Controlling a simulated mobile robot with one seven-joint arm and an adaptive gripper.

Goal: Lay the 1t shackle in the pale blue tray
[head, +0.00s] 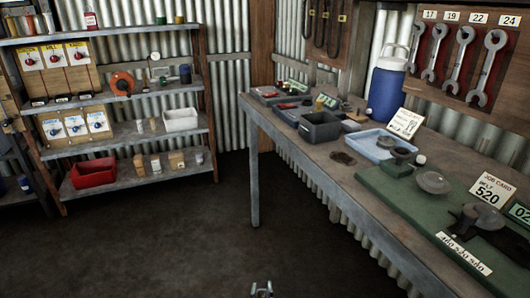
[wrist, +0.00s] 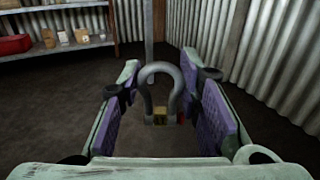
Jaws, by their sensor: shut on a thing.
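In the wrist view my gripper (wrist: 168,84) is shut on the 1t shackle (wrist: 160,69), a grey metal bow between the two purple-lined fingers. Its rounded end points up in the picture, and small yellow and red marks show at its lower end. In the head view only a small metal tip (head: 262,290) shows at the bottom edge; I cannot tell whether it is shackle or finger. The pale blue tray (head: 362,146) lies on the bench at right, with dark items in or against it. My gripper is well apart from it, in front of the bench.
The wooden bench (head: 318,160) runs along the right wall. Dark grey bins (head: 320,128), a blue jug (head: 388,85), a card (head: 406,122) and a green mat (head: 400,200) surround the tray. Shelves (head: 125,130) stand at left. The floor (head: 180,240) between is clear.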

